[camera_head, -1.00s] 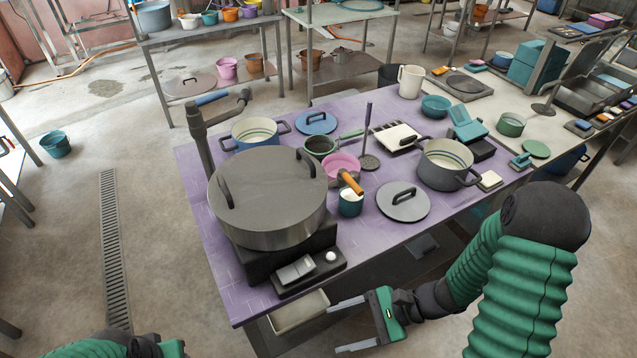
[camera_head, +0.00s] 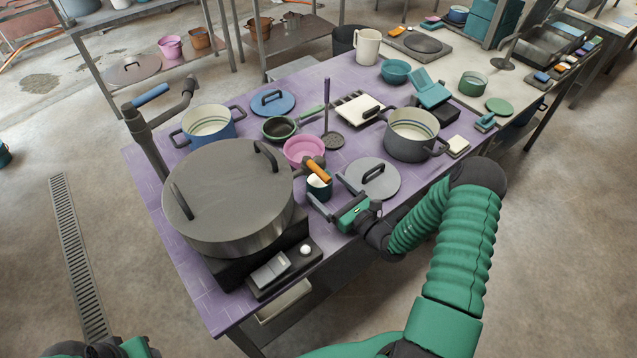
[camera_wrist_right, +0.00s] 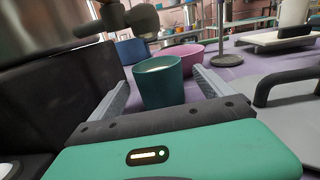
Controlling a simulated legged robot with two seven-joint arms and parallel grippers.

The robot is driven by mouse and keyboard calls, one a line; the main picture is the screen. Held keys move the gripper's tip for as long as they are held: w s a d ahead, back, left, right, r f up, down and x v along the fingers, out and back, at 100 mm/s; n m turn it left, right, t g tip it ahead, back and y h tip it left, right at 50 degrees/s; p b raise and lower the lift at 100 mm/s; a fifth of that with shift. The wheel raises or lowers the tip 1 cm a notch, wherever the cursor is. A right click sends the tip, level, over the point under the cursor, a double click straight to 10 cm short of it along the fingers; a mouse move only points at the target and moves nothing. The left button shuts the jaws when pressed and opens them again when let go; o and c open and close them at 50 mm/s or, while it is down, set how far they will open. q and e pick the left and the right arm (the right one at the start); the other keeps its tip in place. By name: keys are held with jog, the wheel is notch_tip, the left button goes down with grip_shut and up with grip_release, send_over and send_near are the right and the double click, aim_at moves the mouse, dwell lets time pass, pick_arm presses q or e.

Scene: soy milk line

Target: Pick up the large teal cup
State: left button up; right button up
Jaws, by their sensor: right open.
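The teal cup (camera_head: 319,189) stands upright on the purple table, between the big steel pot and a grey lid. An orange-brown handle (camera_head: 316,169) shows across its top in the head view. My right gripper (camera_head: 324,187) is open, low at the table's front side, with a finger on either side of the cup. In the right wrist view the cup (camera_wrist_right: 160,84) shows between the two fingers, with its pale inside visible; I cannot tell whether they touch it. My left gripper (camera_head: 137,348) is cut off at the bottom left, its fingers hidden.
The steel pot (camera_head: 230,205) on a black stove is close on the left. The grey lid (camera_head: 378,180) lies close on the right. A pink bowl (camera_head: 303,150) is just behind the cup. A grey pot (camera_head: 411,142) stands further right.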

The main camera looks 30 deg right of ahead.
aim_at(318, 179)
jog(key=w, duration=0.4)
jog(key=shift+w+a+r+p, duration=0.15)
jog(key=shift+r+p, duration=0.1)
jog(key=shift+p, duration=0.05)
jog(key=shift+w+a, duration=0.35)
jog(key=shift+a, duration=0.1)
jog(key=shift+r, duration=0.1)
jog(key=shift+c, duration=1)
jog(key=shift+s+d+f, duration=0.1)
jog(key=shift+d+f, duration=0.1)
jog(key=shift+d, duration=0.25)
jog(key=c, duration=0.9)
jog(key=shift+a+r, duration=0.1)
jog(key=shift+a, duration=0.2)
jog(key=c, duration=0.6)
jog(key=shift+d, duration=0.1)
jog(key=shift+c, duration=0.2)
